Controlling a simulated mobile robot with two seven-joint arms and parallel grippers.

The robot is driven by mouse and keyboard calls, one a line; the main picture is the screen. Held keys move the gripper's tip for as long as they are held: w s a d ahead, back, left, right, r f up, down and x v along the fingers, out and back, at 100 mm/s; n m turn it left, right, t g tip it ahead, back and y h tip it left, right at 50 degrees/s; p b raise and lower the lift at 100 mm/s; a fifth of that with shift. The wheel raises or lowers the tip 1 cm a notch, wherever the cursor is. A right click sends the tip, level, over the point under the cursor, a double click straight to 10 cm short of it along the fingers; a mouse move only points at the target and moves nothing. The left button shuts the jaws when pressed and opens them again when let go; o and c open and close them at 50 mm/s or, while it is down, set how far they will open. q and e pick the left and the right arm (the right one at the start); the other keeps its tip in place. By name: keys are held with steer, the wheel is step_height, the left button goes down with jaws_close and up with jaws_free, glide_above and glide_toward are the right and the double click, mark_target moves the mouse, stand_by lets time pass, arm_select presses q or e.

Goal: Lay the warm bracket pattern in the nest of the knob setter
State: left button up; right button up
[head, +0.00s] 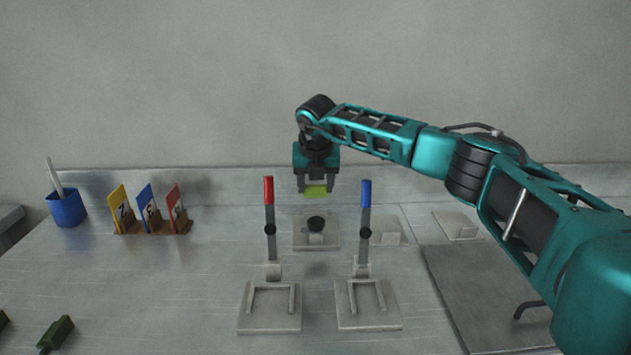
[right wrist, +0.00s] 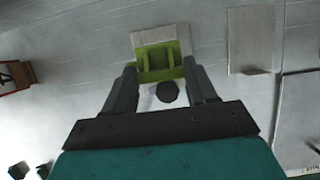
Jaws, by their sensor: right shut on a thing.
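The bracket pattern (head: 315,190) is a small yellow-green piece held between the fingertips of my right gripper (head: 317,183). In the right wrist view the pattern (right wrist: 158,62) has raised ribs, with one gripper finger on each side. It hangs in the air above a pale grey fixture (head: 317,241) with a round black knob (head: 316,222), probably the knob setter. In the right wrist view the black knob (right wrist: 167,92) shows just below the pattern, whose body covers part of the fixture's base (right wrist: 150,38). The nest is not clearly visible. My left gripper is out of view.
Two lever fixtures stand in front, one red-handled (head: 269,190), one blue-handled (head: 366,193). Low grey blocks (head: 389,231) (head: 459,225) and a dark mat (head: 490,290) lie right. A card rack (head: 152,228) and blue cup (head: 67,208) stand left. A dark green object (head: 55,334) lies front left.

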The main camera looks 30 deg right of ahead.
steer(key=shift+f+b, duration=1.4)
steer(key=shift+f, duration=1.4)
steer(key=shift+f+b, duration=0.1)
steer(key=shift+b, duration=0.2)
steer(key=shift+p, duration=0.3)
steer(key=shift+f+b, duration=0.7)
steer(key=shift+f, duration=0.35)
steer(key=shift+f, duration=0.3)
